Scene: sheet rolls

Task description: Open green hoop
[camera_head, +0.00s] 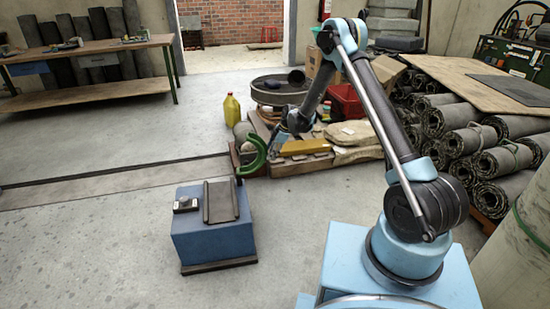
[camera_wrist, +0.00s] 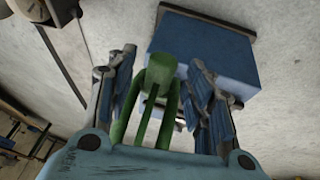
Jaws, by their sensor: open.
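The green hoop (camera_head: 260,157) is a thick, curved C shape in the head view. It stands at the back right of a blue box (camera_head: 213,235), its lower end close to the box's top edge. In the wrist view the green hoop (camera_wrist: 160,76) lies between the two fingers of my gripper (camera_wrist: 158,92), seen nearly end-on. The fingers are spread, with gaps on both sides of the green part, and I cannot tell if either touches it. In the head view my gripper (camera_head: 284,134) is just right of the hoop and partly lost against the clutter.
The box's top carries a dark sloped tray (camera_head: 221,202) and a small device with a knob (camera_head: 185,204). Behind the hoop is a low pallet (camera_head: 300,166) with sacks and a yellow jug (camera_head: 231,110) nearby. Rolled sheets (camera_head: 460,128) are stacked at right. Floor left of the box is clear.

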